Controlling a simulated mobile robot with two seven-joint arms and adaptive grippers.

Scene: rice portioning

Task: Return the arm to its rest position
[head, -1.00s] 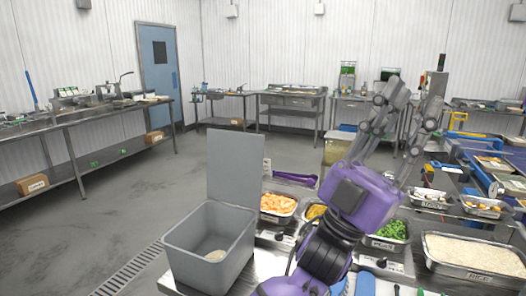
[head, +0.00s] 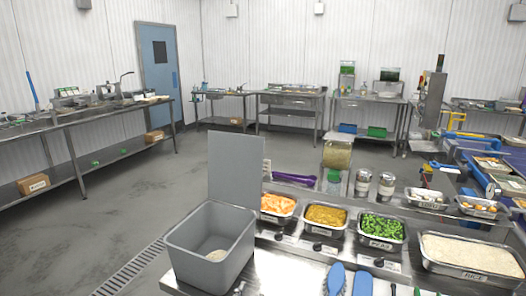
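Neither of my grippers nor any part of my arms shows in the head view. The grey bin (head: 190,262) stands at the left end of the steel counter with its lid (head: 236,168) upright. A small pale patch that looks like rice (head: 216,255) lies on its floor. The large rice tray (head: 470,252) sits at the right end of the counter. Trays of orange food (head: 278,204), yellow-brown food (head: 326,216) and green vegetables (head: 382,228) stand in a row between them.
Blue-handled tools (head: 335,279) lie at the counter's front edge. Behind the trays are a purple tool (head: 294,179), shaker jars (head: 362,182) and a tall container (head: 337,152). A conveyor (head: 480,165) is at the right. Open floor (head: 120,215) lies to the left.

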